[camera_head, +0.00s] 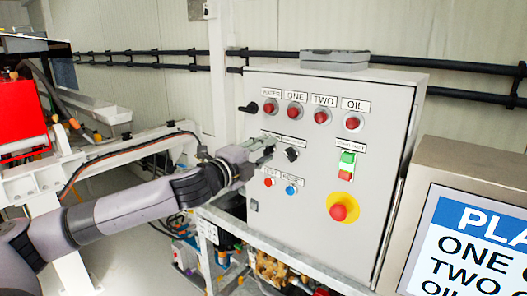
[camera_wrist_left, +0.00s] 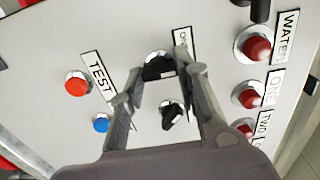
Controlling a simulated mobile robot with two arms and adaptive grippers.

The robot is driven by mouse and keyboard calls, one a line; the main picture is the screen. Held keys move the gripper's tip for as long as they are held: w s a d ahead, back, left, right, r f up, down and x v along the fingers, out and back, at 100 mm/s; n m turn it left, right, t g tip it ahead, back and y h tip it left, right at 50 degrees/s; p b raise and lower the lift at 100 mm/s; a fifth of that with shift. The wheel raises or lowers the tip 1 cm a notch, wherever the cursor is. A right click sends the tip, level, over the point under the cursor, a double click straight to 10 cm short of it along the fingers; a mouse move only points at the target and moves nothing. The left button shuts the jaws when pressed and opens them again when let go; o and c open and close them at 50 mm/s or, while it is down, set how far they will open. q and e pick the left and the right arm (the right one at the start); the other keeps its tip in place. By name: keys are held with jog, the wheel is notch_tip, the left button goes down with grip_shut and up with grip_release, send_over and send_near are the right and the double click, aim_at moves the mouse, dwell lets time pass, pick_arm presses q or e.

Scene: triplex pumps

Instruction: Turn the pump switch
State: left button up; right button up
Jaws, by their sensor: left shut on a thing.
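The grey control box (camera_head: 310,220) carries labelled lamps, buttons and black rotary switches. My left gripper (camera_head: 267,149) reaches its front from the left. In the left wrist view, my left gripper's fingers (camera_wrist_left: 160,72) are on either side of a black rotary switch (camera_wrist_left: 158,68) and shut on it. The label by the held switch is partly covered. My right gripper is not in view.
Red lamps (camera_head: 294,111) line the box's top. Below the switches are a red button (camera_head: 268,182) and a blue button (camera_head: 291,190). A red emergency stop (camera_head: 338,212) and a green-red switch (camera_head: 346,164) are to the right. A screen (camera_head: 470,245) stands at front right.

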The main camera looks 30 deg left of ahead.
pick_arm(q)
jog(key=o, duration=1.2)
jog(key=shift+c, duration=0.2)
jog(key=shift+s+a+f, duration=0.15)
jog(key=shift+s, duration=0.5)
jog(key=s, duration=1)
jog(key=shift+s+a, duration=0.3)
jog(key=shift+s, duration=0.05)
